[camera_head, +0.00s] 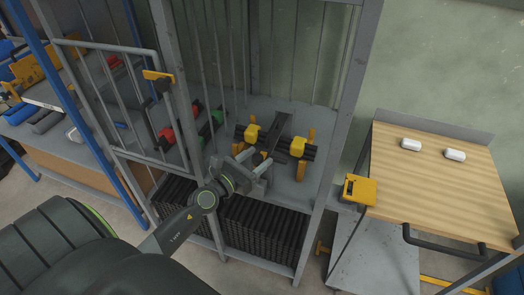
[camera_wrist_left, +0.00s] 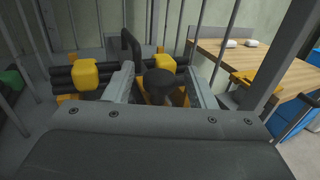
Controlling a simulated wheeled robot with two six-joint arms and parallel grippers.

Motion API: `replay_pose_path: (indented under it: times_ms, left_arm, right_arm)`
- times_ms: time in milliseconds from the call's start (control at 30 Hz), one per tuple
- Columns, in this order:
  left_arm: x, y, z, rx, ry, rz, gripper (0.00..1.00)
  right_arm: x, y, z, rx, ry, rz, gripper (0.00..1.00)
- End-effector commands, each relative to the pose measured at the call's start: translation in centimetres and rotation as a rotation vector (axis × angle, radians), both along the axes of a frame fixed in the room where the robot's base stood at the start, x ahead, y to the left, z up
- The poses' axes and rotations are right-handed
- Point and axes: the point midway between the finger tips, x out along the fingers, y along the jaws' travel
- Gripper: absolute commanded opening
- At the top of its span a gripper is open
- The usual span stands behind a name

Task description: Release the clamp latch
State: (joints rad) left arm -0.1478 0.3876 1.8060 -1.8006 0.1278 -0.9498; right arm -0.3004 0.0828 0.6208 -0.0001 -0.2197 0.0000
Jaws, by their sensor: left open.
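A clamp fixture sits on the grey shelf (camera_head: 295,190) inside the barred cage. It has dark horizontal bars with yellow blocks, one at left (camera_head: 251,133) and one at right (camera_head: 298,146). A long dark lever or plate (camera_head: 277,122) slopes across its middle. My left gripper (camera_head: 256,161) is open at the near side of the fixture. In the left wrist view, a dark rounded knob (camera_wrist_left: 160,84) lies between its spread fingers, with no clear grip on it. I cannot tell whether this knob is the latch itself. My right gripper is not in view.
The barred cage door (camera_head: 115,105) stands open at left, and a cage post (camera_head: 335,125) is close on the right. Red and green parts lie behind the door. A wooden-topped cart (camera_head: 440,185) with two white objects stands at right.

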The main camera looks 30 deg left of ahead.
Motion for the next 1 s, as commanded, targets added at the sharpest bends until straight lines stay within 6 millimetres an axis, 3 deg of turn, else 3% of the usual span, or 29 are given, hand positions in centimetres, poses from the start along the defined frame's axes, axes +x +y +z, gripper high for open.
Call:
replay_pose_path:
  times_ms: [200,567,900,1000]
  left_arm:
    - [2.3,-0.4,0.0,0.000,0.000,0.000,0.51]
    - [2.7,-0.4,-0.1,0.000,0.001,0.000,0.51]
    - [2.7,-0.4,0.0,0.000,0.001,0.000,0.08]
    - [2.7,-0.4,0.0,0.000,0.000,0.002,0.08]
  right_arm:
    - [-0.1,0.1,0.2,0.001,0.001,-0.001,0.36]
    - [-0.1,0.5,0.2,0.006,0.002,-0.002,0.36]
    - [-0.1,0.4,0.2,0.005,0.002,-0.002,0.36]
    - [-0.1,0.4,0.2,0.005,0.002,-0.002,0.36]
